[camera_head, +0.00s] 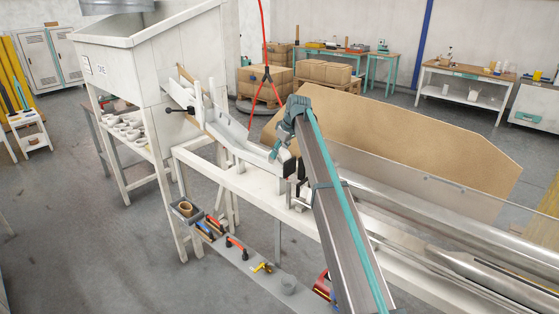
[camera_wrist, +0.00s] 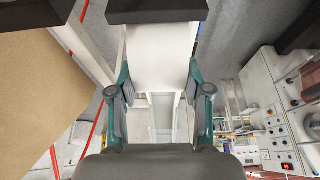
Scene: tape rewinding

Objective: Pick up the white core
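My gripper (camera_head: 281,141) hangs at the lower end of a white sloping chute (camera_head: 228,130). In the wrist view my gripper (camera_wrist: 160,78) has its two teal-sided fingers well apart. A smooth white surface (camera_wrist: 160,48) shows ahead, between and beyond the fingertips. I cannot tell whether it is the white core or part of the chute, nor whether the fingers touch it. In the head view, my arm and gripper hide part of the chute's end, and no separate white core can be made out there.
A white hopper (camera_head: 150,65) stands behind the chute, with several small white pieces (camera_head: 125,127) on its shelf. A tan board (camera_head: 400,135) and metal rollers (camera_head: 470,265) lie to the right. A tool ledge (camera_head: 230,252) runs below the white frame.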

